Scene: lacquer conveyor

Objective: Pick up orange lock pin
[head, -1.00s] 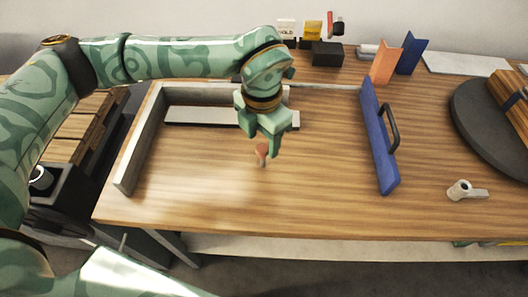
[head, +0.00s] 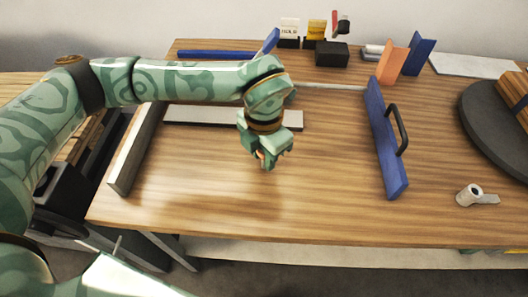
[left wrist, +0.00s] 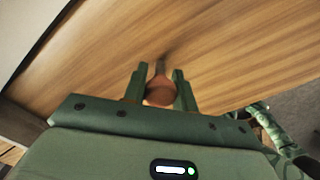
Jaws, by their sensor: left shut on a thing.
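The orange lock pin (left wrist: 160,92) is between the two fingers of my left gripper (left wrist: 160,88) in the left wrist view, its rounded end towards the palm and its thin end pointing away. In the head view the left gripper (head: 266,162) is low over the middle of the wooden table, shut on the pin. Only a small orange bit of the pin (head: 259,155) shows there; the hand hides the rest. I cannot tell whether the pin touches the table. My right gripper is not in view.
A blue panel with a black handle (head: 384,140) stands right of the gripper. A grey rail (head: 137,148) runs along the left, and a pale bar (head: 200,117) lies behind. A grey fitting (head: 470,194) lies near the right front. The front middle of the table (head: 240,210) is clear.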

